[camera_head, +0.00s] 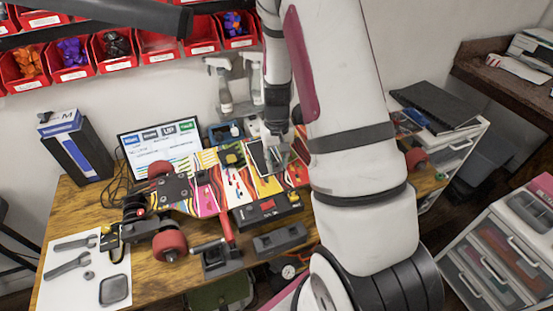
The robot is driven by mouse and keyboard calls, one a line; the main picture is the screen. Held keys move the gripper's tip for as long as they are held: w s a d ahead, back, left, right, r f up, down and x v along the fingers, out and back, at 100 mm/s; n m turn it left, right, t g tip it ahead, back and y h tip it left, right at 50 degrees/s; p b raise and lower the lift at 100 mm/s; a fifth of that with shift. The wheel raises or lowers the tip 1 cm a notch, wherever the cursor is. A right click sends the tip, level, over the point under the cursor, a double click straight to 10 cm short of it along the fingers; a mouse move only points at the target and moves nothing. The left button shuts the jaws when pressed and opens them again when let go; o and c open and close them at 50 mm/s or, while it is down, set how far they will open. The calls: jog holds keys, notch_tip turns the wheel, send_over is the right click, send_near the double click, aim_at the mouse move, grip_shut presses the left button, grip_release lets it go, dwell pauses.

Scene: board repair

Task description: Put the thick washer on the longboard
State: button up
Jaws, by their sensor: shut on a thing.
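The longboard (205,193) lies across the wooden table, with a bright multicoloured deck and red wheels. My gripper (275,147) points down over the right part of the deck. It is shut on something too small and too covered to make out. A dark rectangular piece with a pale edge (262,160) shows at the fingers; I cannot tell whether it is held or lies on the deck. A small grey ring-like piece (89,274) lies on the white sheet at the front left. I cannot make out for certain which thing is the thick washer.
The white sheet (60,293) also bears two wrenches (68,264) and a dark square dish (114,290). A monitor (160,147), a box (75,145) and spray bottles (222,88) stand behind the board. Dark tools (280,240) crowd its front. My arm hides the table's right part.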

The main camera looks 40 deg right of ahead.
jog(key=shift+f, duration=0.65)
dwell(0.8)
jog(key=o, duration=1)
jog(key=shift+c, duration=0.8)
notch_tip(320, 180, up, 8)
jog(key=p, duration=0.2)
jog(key=shift+f+p, duration=0.2)
jog(key=shift+p, duration=0.15)
